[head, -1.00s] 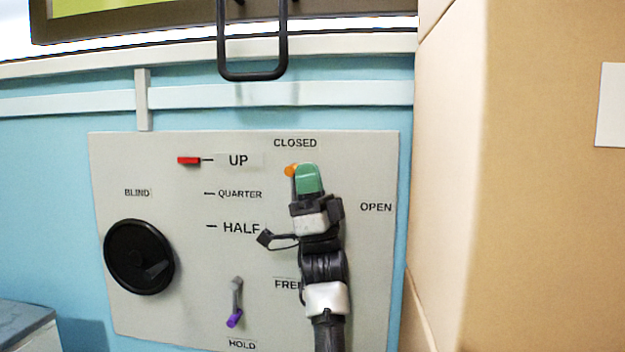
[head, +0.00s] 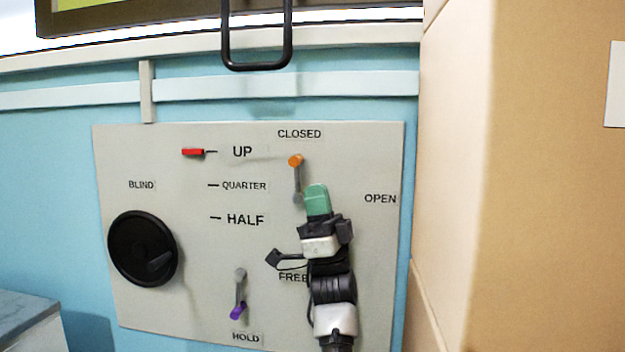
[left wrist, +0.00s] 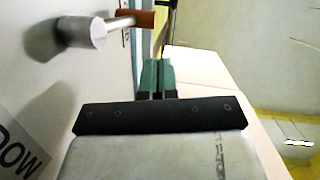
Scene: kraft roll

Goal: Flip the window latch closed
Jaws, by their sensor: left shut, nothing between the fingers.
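The window latch (head: 297,176) is a grey lever with an orange tip on the grey panel (head: 360,290). In the head view it stands upright, its orange tip just below the word CLOSED. My left gripper (head: 316,190) is shut and empty, its green fingertips in front of the panel by the latch's lower end. In the left wrist view the latch's grey pivot and orange tip (left wrist: 146,19) show at the upper left, apart from the shut green fingers (left wrist: 157,75). My right gripper is not in view.
On the panel are a black blind knob (head: 142,249), a red marker (head: 193,152) by UP, and a purple-tipped lever (head: 239,295) pointing toward HOLD. A black handle (head: 257,65) hangs above. A tan wall block (head: 455,170) stands close on the right.

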